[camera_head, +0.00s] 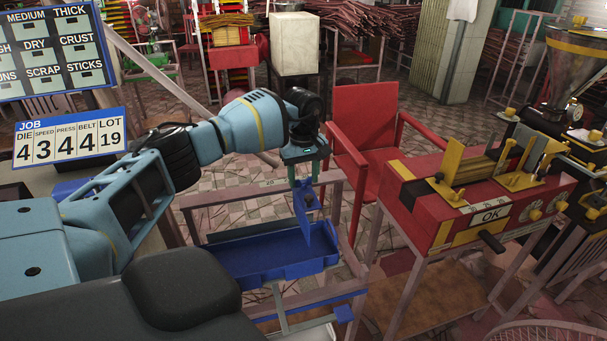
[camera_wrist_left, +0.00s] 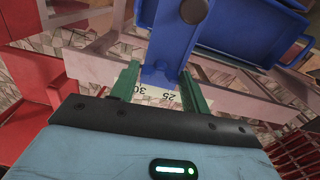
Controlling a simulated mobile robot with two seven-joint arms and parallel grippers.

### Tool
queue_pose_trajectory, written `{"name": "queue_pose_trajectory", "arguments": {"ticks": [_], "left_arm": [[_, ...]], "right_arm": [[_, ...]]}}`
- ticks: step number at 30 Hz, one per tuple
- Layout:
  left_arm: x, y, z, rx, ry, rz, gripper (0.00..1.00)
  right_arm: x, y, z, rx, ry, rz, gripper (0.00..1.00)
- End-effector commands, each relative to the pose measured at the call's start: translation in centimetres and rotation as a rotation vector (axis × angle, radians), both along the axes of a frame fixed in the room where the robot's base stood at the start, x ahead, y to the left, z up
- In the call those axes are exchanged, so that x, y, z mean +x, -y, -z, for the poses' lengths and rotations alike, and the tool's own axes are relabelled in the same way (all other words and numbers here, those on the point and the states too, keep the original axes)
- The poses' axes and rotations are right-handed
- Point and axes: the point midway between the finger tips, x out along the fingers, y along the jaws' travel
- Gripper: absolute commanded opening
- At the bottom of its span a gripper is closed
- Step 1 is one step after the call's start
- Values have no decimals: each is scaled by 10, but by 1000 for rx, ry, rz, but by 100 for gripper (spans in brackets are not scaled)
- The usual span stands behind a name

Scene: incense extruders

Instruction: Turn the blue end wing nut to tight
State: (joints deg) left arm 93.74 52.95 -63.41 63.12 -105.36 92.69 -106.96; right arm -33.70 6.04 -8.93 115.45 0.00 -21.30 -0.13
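My left gripper (camera_head: 304,180) is just above the plate, pointing down. In the wrist view its green fingers (camera_wrist_left: 160,82) are apart, with the plate's narrow part showing between them; contact is unclear. My right gripper is not in view.
A scale strip (camera_wrist_left: 155,96) marked 30 and 25 lies beyond the fingers. A red chair (camera_head: 372,130) stands behind. A red machine table (camera_head: 470,200) with yellow parts is at right.

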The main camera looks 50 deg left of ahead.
Motion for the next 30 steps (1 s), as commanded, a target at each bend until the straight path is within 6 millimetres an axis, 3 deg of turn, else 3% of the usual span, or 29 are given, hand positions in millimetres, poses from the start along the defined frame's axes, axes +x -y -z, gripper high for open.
{"name": "queue_pose_trajectory", "arguments": {"ticks": [4,14,30], "left_arm": [[0,0,0,0,0,0,64],[0,0,-4,1,1,-1,64],[0,0,-74,1,1,0,64]], "right_arm": [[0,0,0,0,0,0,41],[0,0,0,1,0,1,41],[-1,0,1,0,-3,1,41]]}}
